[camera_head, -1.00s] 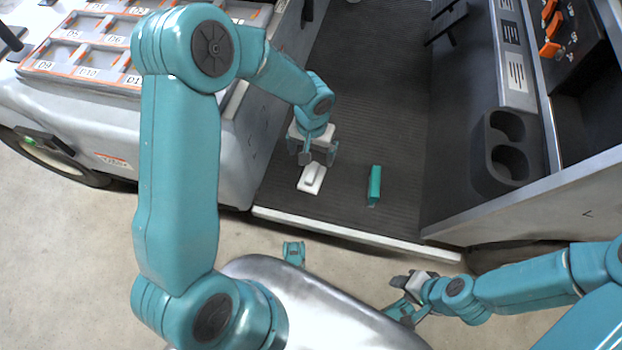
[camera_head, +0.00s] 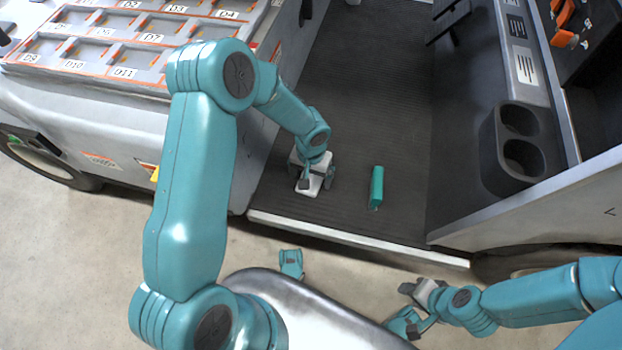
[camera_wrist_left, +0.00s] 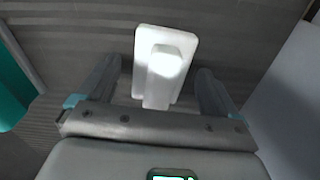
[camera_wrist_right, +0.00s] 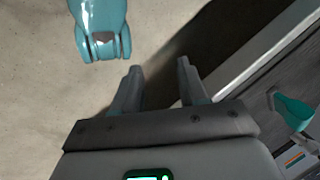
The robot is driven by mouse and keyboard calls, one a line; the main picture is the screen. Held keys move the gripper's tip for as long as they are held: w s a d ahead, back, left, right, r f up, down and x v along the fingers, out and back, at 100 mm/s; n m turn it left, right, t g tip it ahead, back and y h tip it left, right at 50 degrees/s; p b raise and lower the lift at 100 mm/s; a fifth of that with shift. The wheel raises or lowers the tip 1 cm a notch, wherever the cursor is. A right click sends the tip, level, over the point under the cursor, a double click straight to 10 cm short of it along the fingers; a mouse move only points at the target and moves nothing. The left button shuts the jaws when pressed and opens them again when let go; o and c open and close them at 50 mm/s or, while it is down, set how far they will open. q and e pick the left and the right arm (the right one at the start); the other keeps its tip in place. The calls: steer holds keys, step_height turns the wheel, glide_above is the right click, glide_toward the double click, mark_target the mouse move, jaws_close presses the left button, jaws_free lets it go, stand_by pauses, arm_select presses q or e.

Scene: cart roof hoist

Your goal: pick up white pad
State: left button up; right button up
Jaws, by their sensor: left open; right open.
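The white pad (camera_head: 311,189) lies on the dark ribbed cart floor, a flat plate with a raised block on top. In the left wrist view the pad (camera_wrist_left: 181,84) sits between and beyond the fingertips. My left gripper (camera_head: 316,182) is open just above the pad, with its fingers to either side; the arm hides part of the pad in the head view. Whether the fingers touch the pad I cannot tell. My right gripper (camera_head: 408,300) is open and empty, outside the cart and above the ground; its fingers also show in the right wrist view (camera_wrist_right: 160,72).
A teal block (camera_head: 376,188) lies on the cart floor to the right of the pad. The pale floor edge (camera_head: 350,239) runs along the front. A tray rack (camera_head: 120,50) stands at left, and a black cup holder (camera_head: 522,158) and side panel stand at right.

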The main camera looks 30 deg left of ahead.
arm_select(q)
steer(key=c, duration=1.1)
steer(key=shift+c, duration=0.2)
step_height(320, 180, up, 20)
steer(key=p, duration=0.8)
arm_select(e)
step_height(320, 180, up, 8)
steer(key=s+a, duration=0.1)
steer(key=s, duration=0.1)
steer(key=shift+s+a+f+g, duration=0.25)
steer(key=shift+s+g, duration=0.05)
steer(key=shift+g, duration=0.1)
